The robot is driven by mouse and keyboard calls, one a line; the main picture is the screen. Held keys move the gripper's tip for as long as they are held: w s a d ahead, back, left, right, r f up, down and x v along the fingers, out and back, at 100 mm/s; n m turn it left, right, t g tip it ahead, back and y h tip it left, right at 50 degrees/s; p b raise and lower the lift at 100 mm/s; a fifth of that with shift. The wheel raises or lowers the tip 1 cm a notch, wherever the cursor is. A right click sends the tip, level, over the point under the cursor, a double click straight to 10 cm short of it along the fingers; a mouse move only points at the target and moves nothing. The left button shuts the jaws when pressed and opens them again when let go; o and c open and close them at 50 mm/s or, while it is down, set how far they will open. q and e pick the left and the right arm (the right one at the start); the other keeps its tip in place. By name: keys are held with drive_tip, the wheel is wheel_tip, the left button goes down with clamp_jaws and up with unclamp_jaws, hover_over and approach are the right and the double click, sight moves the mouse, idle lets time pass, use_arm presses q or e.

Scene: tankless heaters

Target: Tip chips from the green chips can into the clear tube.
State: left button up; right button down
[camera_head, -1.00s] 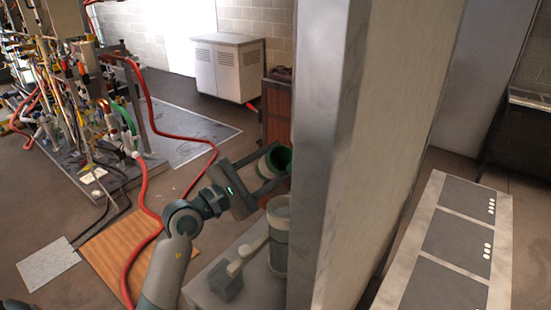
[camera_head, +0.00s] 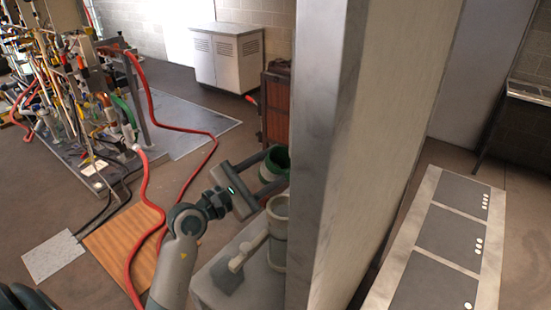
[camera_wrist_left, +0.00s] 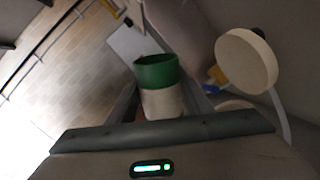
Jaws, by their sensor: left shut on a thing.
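The green chips can (camera_head: 277,159) is held by my left gripper (camera_head: 277,169), which is shut on it. The pillar partly hides the can and fingertips in the head view. The left wrist view shows the can (camera_wrist_left: 156,74) between the fingers, with a green upper part and a pale lower part. Its contents cannot be made out. A pale, tube-like container (camera_head: 278,232), apparently the clear tube, stands upright on a grey stand, below and apart from the can. My right gripper is not in view.
A tall grey-white pillar (camera_head: 345,150) stands close to the right of the can and tube. A pale, handled object (camera_head: 240,255) sits on the grey stand (camera_head: 215,285), left of the tube. A red hose (camera_head: 145,190) crosses the floor at left.

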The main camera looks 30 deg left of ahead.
use_arm(q)
drive_tip(key=shift+d+r+n+p, duration=0.1)
drive_tip(key=shift+r+n+p, duration=0.45)
drive_tip(key=shift+p, duration=0.45)
drive_tip(key=n+p, duration=0.1)
drive_tip(key=p, duration=0.1)
drive_tip(key=n+y+p, duration=0.1)
drive_tip(key=n+p, duration=0.1)
drive_tip(key=p, duration=0.1)
drive_tip(key=n+p, duration=0.1)
drive_tip(key=p, duration=0.1)
drive_tip(key=shift+s+d+f+n+g, duration=0.1)
drive_tip(key=shift+s+d+n+g, duration=0.2)
drive_tip(key=shift+d+n+g, duration=0.1)
drive_tip(key=shift+d+f+n+y+p, duration=0.1)
drive_tip(key=shift+f+n+y+p, duration=0.2)
drive_tip(key=shift+n+p, duration=0.55)
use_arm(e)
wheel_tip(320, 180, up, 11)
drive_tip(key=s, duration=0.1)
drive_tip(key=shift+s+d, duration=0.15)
use_arm(q)
drive_tip(key=shift+s, duration=0.15)
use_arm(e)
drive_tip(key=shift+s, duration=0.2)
